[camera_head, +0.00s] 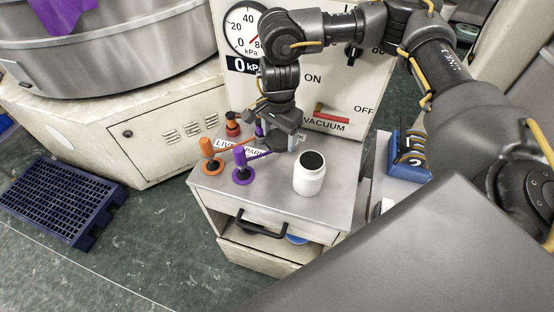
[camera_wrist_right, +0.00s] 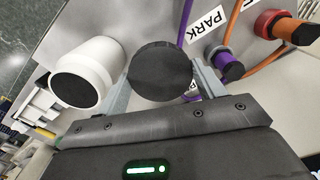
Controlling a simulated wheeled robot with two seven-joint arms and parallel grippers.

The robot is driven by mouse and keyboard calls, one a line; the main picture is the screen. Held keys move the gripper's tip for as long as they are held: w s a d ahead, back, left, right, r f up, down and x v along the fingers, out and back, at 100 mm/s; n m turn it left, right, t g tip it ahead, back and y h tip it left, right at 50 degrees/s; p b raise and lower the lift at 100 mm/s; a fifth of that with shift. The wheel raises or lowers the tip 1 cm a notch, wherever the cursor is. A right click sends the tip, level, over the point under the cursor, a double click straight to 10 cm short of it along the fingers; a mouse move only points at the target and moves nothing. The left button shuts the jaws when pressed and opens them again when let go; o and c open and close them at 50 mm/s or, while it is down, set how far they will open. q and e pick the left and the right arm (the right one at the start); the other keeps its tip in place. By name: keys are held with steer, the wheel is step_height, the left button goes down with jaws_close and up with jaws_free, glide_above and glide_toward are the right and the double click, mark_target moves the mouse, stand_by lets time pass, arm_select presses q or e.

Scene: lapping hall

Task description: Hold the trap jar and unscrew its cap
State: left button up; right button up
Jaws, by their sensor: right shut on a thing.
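The trap jar (camera_head: 309,180) is white and stands upright on the grey cabinet top, with a dark round top that looks like an open mouth. It also shows in the right wrist view (camera_wrist_right: 98,62), left of my fingers and apart from them. My right gripper (camera_head: 277,148) is over the cabinet top, left of and behind the jar. In the right wrist view it is shut on a round black cap (camera_wrist_right: 160,72), held between the two fingers. The cap is hard to make out in the head view. My left gripper is not in view.
Orange (camera_head: 209,152) and purple (camera_head: 241,163) hose fittings stand left of the jar, near the LIVE and PARK labels. Behind are a red fitting (camera_head: 232,125) and a panel (camera_head: 330,82) with a gauge and red vacuum handle. A blue rack (camera_head: 405,168) stands right.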

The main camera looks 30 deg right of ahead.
glide_above(279, 163)
step_height(279, 163, down, 4)
steer(key=shift+d+f+p, duration=0.1)
steer(key=shift+f+p, duration=0.1)
steer(key=shift+p, duration=0.1)
steer(key=shift+w+f, duration=0.1)
steer(key=shift+f, duration=0.25)
step_height(279, 163, down, 4)
steer(key=shift+r, duration=0.15)
steer(key=shift+f, duration=0.3)
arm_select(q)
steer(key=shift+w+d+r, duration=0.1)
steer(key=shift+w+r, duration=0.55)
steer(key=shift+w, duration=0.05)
